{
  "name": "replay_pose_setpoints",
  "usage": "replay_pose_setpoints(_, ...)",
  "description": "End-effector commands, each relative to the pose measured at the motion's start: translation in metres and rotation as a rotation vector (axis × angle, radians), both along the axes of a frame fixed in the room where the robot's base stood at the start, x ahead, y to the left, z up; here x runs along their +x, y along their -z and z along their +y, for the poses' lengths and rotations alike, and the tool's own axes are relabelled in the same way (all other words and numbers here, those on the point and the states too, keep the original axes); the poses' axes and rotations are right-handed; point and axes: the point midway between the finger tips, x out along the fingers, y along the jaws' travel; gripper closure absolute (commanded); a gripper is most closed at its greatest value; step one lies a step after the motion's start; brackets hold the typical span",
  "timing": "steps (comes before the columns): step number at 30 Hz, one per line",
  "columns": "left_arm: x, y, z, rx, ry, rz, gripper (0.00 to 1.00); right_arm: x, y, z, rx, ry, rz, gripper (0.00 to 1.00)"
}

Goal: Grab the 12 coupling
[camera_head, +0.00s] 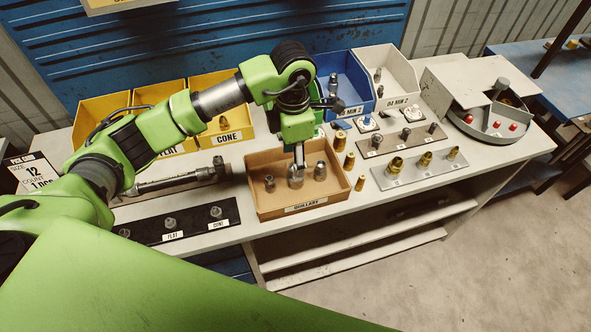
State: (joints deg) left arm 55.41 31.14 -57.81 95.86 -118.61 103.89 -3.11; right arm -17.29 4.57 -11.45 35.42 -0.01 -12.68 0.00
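A brown cardboard box (262,205) stands at the table's front edge and holds three metal couplings. The left one (269,184) and the right one (320,171) stand free. The middle coupling (295,179) looks the largest and is directly under my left gripper (299,160). My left gripper points straight down into the box, its fingers at the top of the middle coupling. I cannot tell whether they touch it or are shut on it. No size marking is readable on the couplings. My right gripper is not in view.
A sign (33,173) at the left reads size 12, count 1 pcs. Yellow bins (222,135), a blue bin (350,85) and a white bin (400,80) line the back. Brass fittings (349,160) stand just right of the box. A round crimping machine (488,110) is at the right.

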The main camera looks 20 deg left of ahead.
Motion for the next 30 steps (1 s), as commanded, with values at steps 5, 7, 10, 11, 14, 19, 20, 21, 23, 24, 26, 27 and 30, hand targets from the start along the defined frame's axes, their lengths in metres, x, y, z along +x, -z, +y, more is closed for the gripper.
replay_pose_setpoints(5,0.0,0.025,0.0,-0.001,0.0,0.003,0.49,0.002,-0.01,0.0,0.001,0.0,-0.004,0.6)
replay_pose_setpoints(7,0.0,0.03,0.0,0.0,0.001,0.001,0.49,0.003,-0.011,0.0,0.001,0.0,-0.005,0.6)
replay_pose_setpoints(10,0.001,0.034,-0.001,-0.001,0.001,0.002,0.49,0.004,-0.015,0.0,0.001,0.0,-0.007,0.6)
replay_pose_setpoints(11,0.001,0.036,-0.001,-0.002,0.001,0.002,0.49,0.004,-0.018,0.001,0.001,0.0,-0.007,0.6)
replay_pose_setpoints(14,0.002,0.048,-0.001,-0.001,0.0,0.005,0.49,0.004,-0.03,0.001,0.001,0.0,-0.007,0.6)
replay_pose_setpoints(19,0.005,0.073,-0.001,-0.002,0.0,0.005,0.49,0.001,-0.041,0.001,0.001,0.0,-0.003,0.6)
replay_pose_setpoints(20,0.005,0.076,-0.001,-0.002,0.0,0.003,0.49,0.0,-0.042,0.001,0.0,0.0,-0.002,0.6)
replay_pose_setpoints(21,0.006,0.08,-0.001,-0.001,0.0,0.002,0.49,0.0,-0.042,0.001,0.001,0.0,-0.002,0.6)
replay_pose_setpoints(23,0.006,0.083,-0.001,-0.001,0.001,0.001,0.49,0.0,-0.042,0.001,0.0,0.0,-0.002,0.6)
replay_pose_setpoints(24,0.006,0.084,-0.001,-0.001,0.001,0.0,0.49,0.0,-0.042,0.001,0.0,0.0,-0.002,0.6)
replay_pose_setpoints(26,0.006,0.085,-0.001,-0.001,0.001,-0.001,0.49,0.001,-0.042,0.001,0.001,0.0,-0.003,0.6)
replay_pose_setpoints(27,0.006,0.085,-0.001,-0.001,0.002,-0.001,0.49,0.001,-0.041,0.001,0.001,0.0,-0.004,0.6)
replay_pose_setpoints(30,0.006,0.084,-0.001,-0.001,0.002,-0.001,0.57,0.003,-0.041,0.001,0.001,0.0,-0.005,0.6)
